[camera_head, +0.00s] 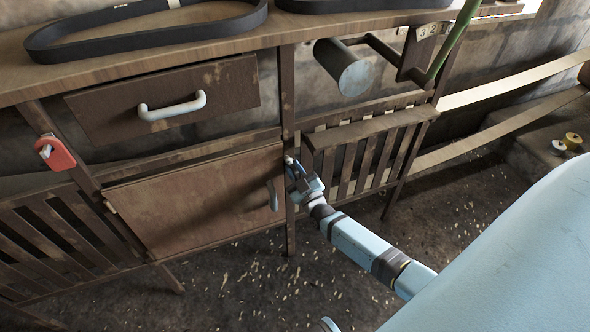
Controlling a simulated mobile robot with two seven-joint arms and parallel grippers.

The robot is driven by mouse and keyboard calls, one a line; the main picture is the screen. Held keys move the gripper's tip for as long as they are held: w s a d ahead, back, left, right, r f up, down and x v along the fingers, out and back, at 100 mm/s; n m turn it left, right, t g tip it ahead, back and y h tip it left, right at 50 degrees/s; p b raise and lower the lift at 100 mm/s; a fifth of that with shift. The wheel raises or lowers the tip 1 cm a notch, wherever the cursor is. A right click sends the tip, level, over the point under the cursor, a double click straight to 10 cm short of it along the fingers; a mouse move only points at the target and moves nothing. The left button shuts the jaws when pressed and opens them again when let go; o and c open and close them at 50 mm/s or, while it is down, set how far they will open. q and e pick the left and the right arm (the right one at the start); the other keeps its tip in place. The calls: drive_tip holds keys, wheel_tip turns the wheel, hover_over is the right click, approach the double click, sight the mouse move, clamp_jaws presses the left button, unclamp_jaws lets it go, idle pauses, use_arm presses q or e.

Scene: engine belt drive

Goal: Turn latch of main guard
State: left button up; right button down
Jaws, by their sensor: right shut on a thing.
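A brown hinged panel (190,205), which seems to be the main guard, is closed in the lower part of the wooden bench frame. It has a grey handle (272,195) near its right edge. A small pale latch (288,159) sits on the post at the panel's upper right corner. My right gripper (291,168) is at that latch, its fingers shut on it and hiding most of it. The latch's exact angle cannot be told.
Above the panel is a drawer (165,100) with a white handle. A red plate with a white knob (54,152) is at left. Black belts (150,38) lie on the benchtop. A grey cylinder on a crank (342,67) and a slatted rack (365,150) stand right of the post.

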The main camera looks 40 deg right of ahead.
drive_tip(key=m+h, duration=0.2)
drive_tip(key=m, duration=0.1)
drive_tip(key=m+h, duration=0.1)
drive_tip(key=m, duration=0.3)
drive_tip(key=shift+a+h, duration=0.15)
drive_tip(key=shift+h, duration=0.25)
drive_tip(key=shift+m, duration=0.4)
drive_tip(key=c, duration=1.1)
unclamp_jaws()
drive_tip(key=shift+o, duration=0.2)
drive_tip(key=shift+a, duration=0.15)
drive_tip(key=shift+f, duration=0.15)
